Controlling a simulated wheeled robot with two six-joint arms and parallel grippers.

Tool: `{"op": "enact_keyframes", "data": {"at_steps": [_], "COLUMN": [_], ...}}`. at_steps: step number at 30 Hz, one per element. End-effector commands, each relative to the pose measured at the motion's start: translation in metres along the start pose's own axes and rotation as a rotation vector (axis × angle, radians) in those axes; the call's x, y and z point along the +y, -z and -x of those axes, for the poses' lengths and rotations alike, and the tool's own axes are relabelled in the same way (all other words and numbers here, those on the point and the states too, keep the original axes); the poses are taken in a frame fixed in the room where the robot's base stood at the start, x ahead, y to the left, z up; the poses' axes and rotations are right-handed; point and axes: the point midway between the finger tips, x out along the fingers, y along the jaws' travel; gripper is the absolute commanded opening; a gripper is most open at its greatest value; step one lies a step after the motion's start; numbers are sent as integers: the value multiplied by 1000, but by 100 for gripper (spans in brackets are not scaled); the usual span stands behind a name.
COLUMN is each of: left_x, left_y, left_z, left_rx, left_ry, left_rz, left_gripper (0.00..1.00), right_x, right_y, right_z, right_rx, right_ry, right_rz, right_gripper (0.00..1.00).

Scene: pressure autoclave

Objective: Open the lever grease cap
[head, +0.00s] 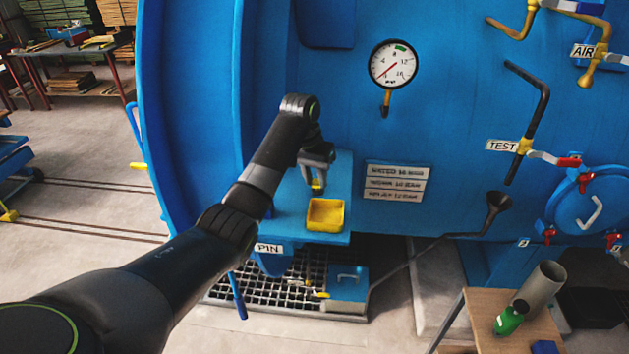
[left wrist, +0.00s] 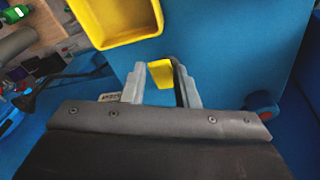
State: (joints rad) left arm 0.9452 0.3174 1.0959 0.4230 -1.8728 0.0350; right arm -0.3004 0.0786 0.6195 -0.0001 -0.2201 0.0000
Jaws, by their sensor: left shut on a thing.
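My left gripper (head: 318,178) reaches in over the blue shelf on the autoclave's front and points down. Its jaws are closed on a small yellow piece (head: 317,187), which looks like the grease cap, though its shape is mostly hidden. In the left wrist view the yellow piece (left wrist: 160,73) shows between the two grey fingers (left wrist: 158,82). From these views I cannot tell whether the piece is still attached to something. My right gripper is not in view.
An open yellow tray (head: 325,216) sits on the blue shelf (head: 289,214) just in front of the gripper; it also shows in the left wrist view (left wrist: 118,38). A PIN label (head: 270,248) is on the shelf's front. A pressure gauge (head: 393,64) is above right. A floor grate (head: 262,293) lies below.

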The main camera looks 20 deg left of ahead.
Motion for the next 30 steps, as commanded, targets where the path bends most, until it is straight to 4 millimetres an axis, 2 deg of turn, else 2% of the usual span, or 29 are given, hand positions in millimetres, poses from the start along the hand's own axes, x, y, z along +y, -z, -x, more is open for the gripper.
{"op": "enact_keyframes", "data": {"at_steps": [16,30], "left_x": [-3,-4], "left_y": [12,12], "left_z": [6,7], "left_rx": [-186,-227], "left_ry": [-71,-89], "left_rz": [31,36], "left_gripper": [4,4], "right_x": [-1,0], "right_y": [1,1], "right_z": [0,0], "right_rx": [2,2], "right_ry": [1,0], "right_rz": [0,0], "right_gripper": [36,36]}}
